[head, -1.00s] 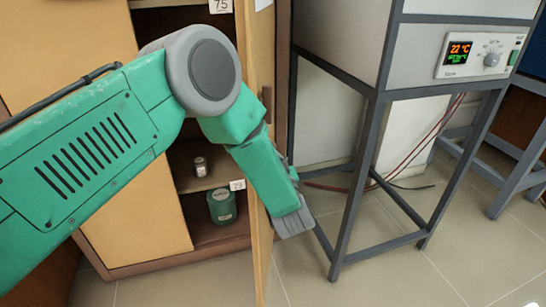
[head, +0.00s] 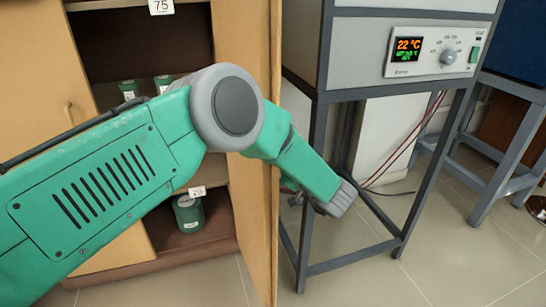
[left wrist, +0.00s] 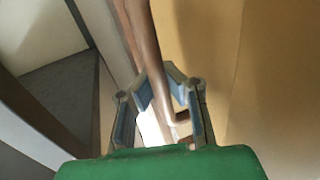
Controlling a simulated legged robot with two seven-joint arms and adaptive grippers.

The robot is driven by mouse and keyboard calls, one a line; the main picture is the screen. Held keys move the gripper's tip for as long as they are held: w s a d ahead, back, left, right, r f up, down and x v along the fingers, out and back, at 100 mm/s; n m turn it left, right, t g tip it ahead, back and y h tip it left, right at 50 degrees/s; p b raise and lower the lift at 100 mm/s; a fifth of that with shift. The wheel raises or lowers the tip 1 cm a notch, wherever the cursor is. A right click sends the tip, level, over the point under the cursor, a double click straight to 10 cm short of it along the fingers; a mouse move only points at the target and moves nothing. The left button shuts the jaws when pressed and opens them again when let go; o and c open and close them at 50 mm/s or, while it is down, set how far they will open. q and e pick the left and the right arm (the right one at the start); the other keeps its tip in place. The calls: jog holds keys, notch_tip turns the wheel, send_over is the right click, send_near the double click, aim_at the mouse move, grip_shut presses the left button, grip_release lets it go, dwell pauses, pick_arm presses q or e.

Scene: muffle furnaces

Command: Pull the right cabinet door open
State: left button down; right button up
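The right cabinet door (head: 256,235) stands swung open, and its inner face shows in the head view. Its outer face (left wrist: 265,80) fills the right of the left wrist view. My left gripper (head: 338,200) is on the outer side of the door, past its edge. In the left wrist view, the fingers of my left gripper (left wrist: 161,90) converge on both sides of the metal door handle (left wrist: 150,50) and look shut on it. The handle is hidden in the head view. My right gripper is not in view.
The closed left cabinet door (head: 35,75) has its own handle. Inside the cabinet, a green jar (head: 188,213) stands on the low shelf. To the right, a furnace (head: 430,55) sits on a metal stand (head: 315,150), with the gripper close in front of it. Open floor lies in front.

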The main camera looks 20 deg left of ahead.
pick_arm(q)
jog(key=shift+s+d+f, duration=0.3)
jog(key=shift+f, duration=0.15)
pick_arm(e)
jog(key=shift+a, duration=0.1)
pick_arm(q)
jog(key=c, duration=1.6)
grip_release()
jog(key=shift+d+r, duration=0.1)
jog(key=shift+d, duration=0.05)
jog(key=shift+o, duration=0.2)
jog(key=v, duration=1.2)
jog(key=shift+d, duration=0.25)
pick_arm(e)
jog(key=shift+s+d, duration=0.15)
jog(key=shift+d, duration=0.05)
pick_arm(q)
jog(key=shift+w+a+r, duration=0.1)
jog(key=shift+w+a, duration=0.05)
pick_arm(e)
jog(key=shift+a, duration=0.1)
